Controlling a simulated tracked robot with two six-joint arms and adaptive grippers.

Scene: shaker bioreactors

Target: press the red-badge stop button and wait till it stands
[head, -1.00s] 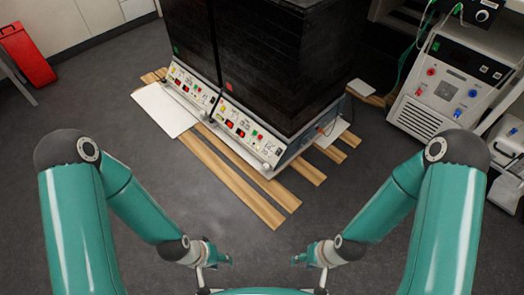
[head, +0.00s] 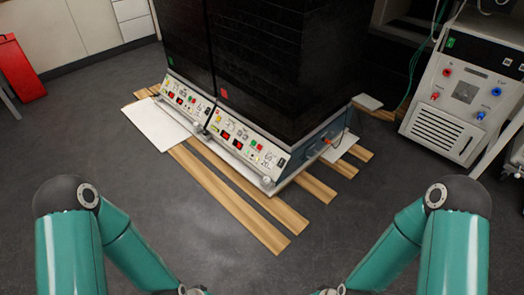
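The red badge (head: 224,93) sits low on the right-hand black shaker unit (head: 275,75). Below it is a sloping cream control panel (head: 245,142) with lit red displays and small coloured buttons. The buttons are too small to tell which one is stop. The left-hand unit (head: 186,45) has a green badge (head: 170,88) and a similar panel (head: 185,97). Whether the shakers are moving cannot be told. Both my arms hang at the bottom, well short of the panels. My grippers are below the picture's edge.
Wooden slats (head: 235,200) and a white sheet (head: 155,118) lie on the floor under and before the shakers. A white machine (head: 450,100) with knobs stands at right. A red object (head: 19,68) is at far left. Grey floor before the slats is clear.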

